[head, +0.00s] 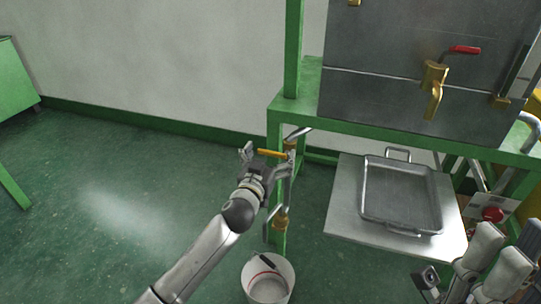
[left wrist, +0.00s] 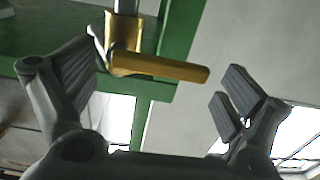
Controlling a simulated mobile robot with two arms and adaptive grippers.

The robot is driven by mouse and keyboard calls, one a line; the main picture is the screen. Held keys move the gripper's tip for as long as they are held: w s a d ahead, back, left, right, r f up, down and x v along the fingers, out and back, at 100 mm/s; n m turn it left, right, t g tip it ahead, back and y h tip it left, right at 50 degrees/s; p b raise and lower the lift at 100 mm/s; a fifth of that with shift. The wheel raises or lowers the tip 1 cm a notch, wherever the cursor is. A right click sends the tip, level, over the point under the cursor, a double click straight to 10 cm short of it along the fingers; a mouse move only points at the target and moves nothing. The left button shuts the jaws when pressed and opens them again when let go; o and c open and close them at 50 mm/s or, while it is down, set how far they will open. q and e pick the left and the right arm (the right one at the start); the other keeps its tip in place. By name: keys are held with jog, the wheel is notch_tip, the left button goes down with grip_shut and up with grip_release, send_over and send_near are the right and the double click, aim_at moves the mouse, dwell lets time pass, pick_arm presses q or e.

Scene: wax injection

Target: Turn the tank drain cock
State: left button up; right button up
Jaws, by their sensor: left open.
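The drain cock's yellow lever (head: 272,153) sticks out to the left from a pipe at the green frame's left leg. In the left wrist view the lever (left wrist: 160,67) lies across the gap between the fingers, with its brass body (left wrist: 122,35) at the left. My left gripper (head: 264,163) is open around the lever, one finger on each side; I see no grip on it. It also shows in the left wrist view (left wrist: 155,90). My right gripper (head: 488,262) is at the lower right, partly cut off, and its jaws cannot be made out.
A metal tank (head: 390,50) with a red-handled brass tap (head: 435,85) stands on the green frame (head: 400,132). A metal pan (head: 372,205) rests on a pale shelf (head: 345,220). A white bucket (head: 284,268) stands on the floor below the pipe.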

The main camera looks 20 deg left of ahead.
pick_arm(q)
jog(key=shift+r, duration=0.1)
jog(key=c, duration=1.1)
jog(key=shift+a+r, duration=0.15)
jog(key=c, duration=0.3)
jog(key=shift+n, duration=0.4)
jog(key=shift+c, duration=0.2)
jog(key=shift+f+n, duration=0.25)
jog(key=shift+n, duration=0.35)
jog(key=shift+f+n+p, duration=0.15)
jog(key=shift+n+p, duration=0.25)
jog(key=shift+n, duration=0.3)
jog(key=shift+d+f+n+p, duration=0.1)
jog(key=shift+f+n+p, duration=0.2)
jog(key=shift+n+p, duration=0.4)
jog(key=shift+d+f+n+p, duration=0.1)
jog(key=shift+f+n+p, duration=0.3)
jog(key=shift+n, duration=0.5)
jog(key=shift+r, duration=0.1)
